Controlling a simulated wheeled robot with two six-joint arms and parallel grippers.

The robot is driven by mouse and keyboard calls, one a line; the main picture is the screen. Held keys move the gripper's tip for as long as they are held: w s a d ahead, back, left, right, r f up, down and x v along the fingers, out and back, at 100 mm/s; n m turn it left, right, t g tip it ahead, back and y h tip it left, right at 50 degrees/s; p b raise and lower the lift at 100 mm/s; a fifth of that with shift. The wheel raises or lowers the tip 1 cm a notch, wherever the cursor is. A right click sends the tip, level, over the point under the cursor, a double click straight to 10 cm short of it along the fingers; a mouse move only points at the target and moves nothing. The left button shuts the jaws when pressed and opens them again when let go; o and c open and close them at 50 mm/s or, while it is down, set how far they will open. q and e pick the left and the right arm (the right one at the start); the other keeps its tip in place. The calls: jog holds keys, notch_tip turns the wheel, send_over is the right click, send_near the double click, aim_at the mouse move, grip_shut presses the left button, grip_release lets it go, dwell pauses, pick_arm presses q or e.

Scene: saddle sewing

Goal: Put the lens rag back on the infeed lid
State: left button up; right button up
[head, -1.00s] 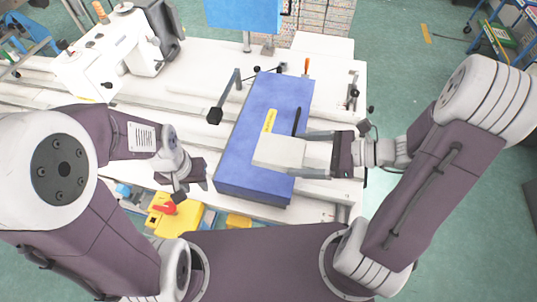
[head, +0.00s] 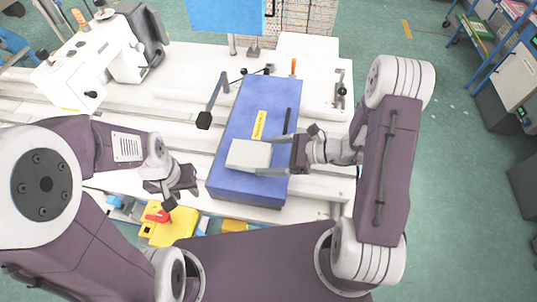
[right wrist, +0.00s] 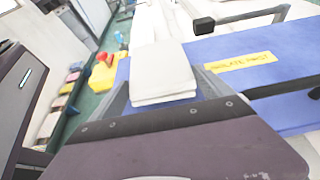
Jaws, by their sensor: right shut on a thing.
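The lens rag (head: 248,155) is a flat, folded off-white cloth. My right gripper (head: 262,157) is shut on it, with the fingers reaching in from the right. The rag is over the near part of the blue infeed lid (head: 225,180); I cannot tell whether it touches the lid. In the right wrist view the rag (right wrist: 160,72) sits between the two fingers, with the blue lid (right wrist: 290,60) beside and beyond it. My left gripper (head: 178,188) is left of the lid, above the table's front edge, and its fingertips are unclear.
A yellow label (head: 259,124) and a black handle (head: 287,121) are on the lid. A black-tipped lever (head: 204,119) stands left of it. A white sewing machine (head: 95,65) is at the back left. A yellow box with a red knob (head: 165,227) is in front.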

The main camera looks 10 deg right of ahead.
jog(key=shift+s+f+b, duration=0.1)
jog(key=shift+f+b, duration=0.15)
jog(key=shift+b, duration=0.05)
jog(key=shift+f+b, duration=0.3)
jog(key=shift+f, duration=0.1)
jog(key=o, duration=1.2)
jog(key=shift+r, duration=0.1)
jog(key=shift+o, duration=0.2)
jog(key=shift+r+p, duration=0.25)
jog(key=shift+p, duration=0.05)
jog(key=shift+r+p, duration=0.5)
jog(key=shift+r, duration=0.05)
jog(key=b+v, duration=0.1)
jog(key=v, duration=1.1)
jog(key=s+f+n+g+h, duration=0.55)
jog(key=s+n+h, duration=0.4)
jog(key=n, duration=0.45)
jog(key=w+n+h, duration=0.1)
jog(key=n, duration=0.1)
jog(key=w+d+r+n+t+h, duration=0.1)
jog(key=n, duration=0.2)
jog(key=w+n+t+h, duration=0.1)
jog(key=n, duration=0.1)
jog(key=shift+w+d+r+t, duration=0.15)
jog(key=shift+w+r+t, duration=0.1)
jog(key=shift+w+r, duration=0.05)
